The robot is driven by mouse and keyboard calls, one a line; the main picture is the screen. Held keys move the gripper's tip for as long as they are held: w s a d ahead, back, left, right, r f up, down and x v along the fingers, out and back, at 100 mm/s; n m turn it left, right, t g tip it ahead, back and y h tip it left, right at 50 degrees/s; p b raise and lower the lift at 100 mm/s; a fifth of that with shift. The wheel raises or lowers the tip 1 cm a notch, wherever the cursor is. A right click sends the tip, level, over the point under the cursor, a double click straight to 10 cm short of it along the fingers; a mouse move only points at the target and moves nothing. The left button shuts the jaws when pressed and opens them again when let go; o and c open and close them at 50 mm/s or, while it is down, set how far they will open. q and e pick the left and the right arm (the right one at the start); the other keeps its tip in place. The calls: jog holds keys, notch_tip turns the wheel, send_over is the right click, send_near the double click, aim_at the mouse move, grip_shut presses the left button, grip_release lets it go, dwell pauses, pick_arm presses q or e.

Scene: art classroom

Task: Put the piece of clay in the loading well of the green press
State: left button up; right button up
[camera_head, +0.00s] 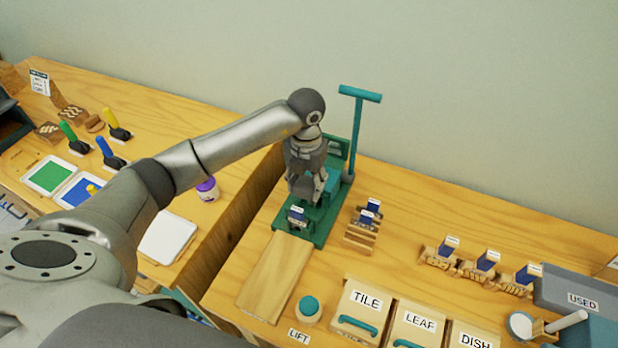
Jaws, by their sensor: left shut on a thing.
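The green press (323,232) stands on the right-hand table, with a tall teal lever (355,135) at its back right. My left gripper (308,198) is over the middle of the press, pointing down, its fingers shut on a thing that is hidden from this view. I cannot make out the piece of clay anywhere else. The arm and fingers hide most of the press, and I cannot see into the loading well. A blue block with a white label (297,213) sits at the front of the press, just below the fingers. My right gripper is not in view.
A wooden board (275,275) lies in front of the press. A teal button (309,306) and boxes labelled TILE (367,298), LEAF (420,322) and DISH stand nearer. Blue-topped stamps (486,262) and a grey USED bin (560,294) are at right. A gap divides the tables.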

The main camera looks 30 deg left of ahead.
pick_arm(q)
jog(key=shift+s+f+b, duration=0.2)
jog(key=shift+f+b, duration=0.2)
jog(key=shift+f, duration=0.2)
notch_tip(320, 180, down, 4)
jog(key=b, duration=0.3)
jog(key=shift+w+f, duration=0.1)
jog(key=shift+f, duration=0.1)
notch_tip(320, 180, down, 4)
jog(key=b, duration=0.2)
jog(key=shift+r+b, duration=0.15)
jog(key=shift+b, duration=0.25)
jog(key=o, duration=1.2)
jog(key=shift+r, duration=0.1)
